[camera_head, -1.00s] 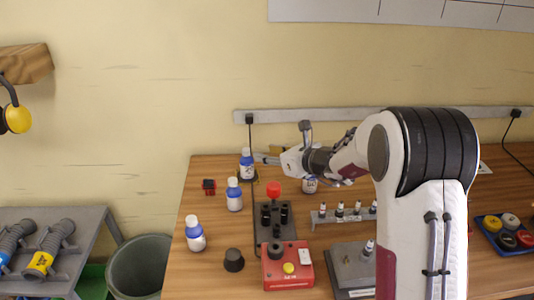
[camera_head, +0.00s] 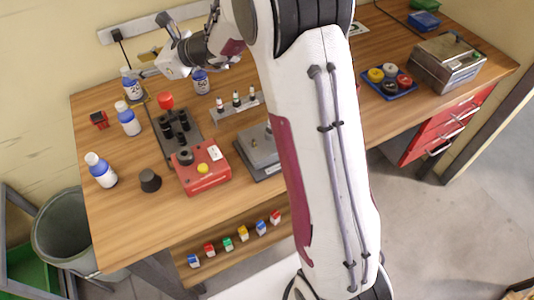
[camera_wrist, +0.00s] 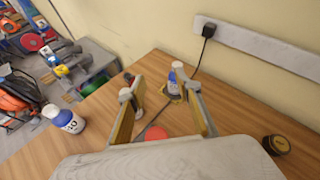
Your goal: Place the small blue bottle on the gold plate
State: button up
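A small blue bottle (camera_head: 131,84) with a white cap stands at the back left of the bench. In the wrist view this bottle (camera_wrist: 173,79) is upright, with a gold patch that looks like the gold plate (camera_wrist: 178,98) at its base; most of the plate is hidden. My gripper (camera_head: 146,73) is beside the bottle at its right. In the wrist view my gripper (camera_wrist: 163,82) is open, its yellow-padded fingers well apart. The bottle shows between the fingertips, seemingly beyond them; I see no contact.
Other blue-and-white bottles (camera_head: 127,119) (camera_head: 101,170) (camera_head: 201,81) stand on the bench. A red-knobbed control fixture (camera_head: 180,130), a red box (camera_head: 203,172) and a vial rack (camera_head: 237,108) fill the middle.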

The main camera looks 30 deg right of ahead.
jog(key=s+a+r+n+g+h, duration=0.15)
jog(key=s+r+n, duration=0.25)
jog(key=s+n, duration=0.55)
jog(key=s+r+n+g, duration=0.3)
jog(key=s+n, duration=0.2)
jog(key=s, duration=0.9)
jog(key=s+d+f+n+h, duration=0.1)
jog(key=s+d+n+h, duration=0.2)
jog(key=s, duration=0.7)
jog(key=s+d+f+n+h, duration=0.1)
jog(key=s+d+n+h, duration=0.3)
jog(key=s+d+n, duration=0.4)
jog(key=s+d, duration=0.2)
jog(key=d, duration=0.1)
jog(key=shift+s+d+f, duration=0.2)
jog(key=shift+s+f, duration=0.05)
jog(key=shift+f, duration=0.15)
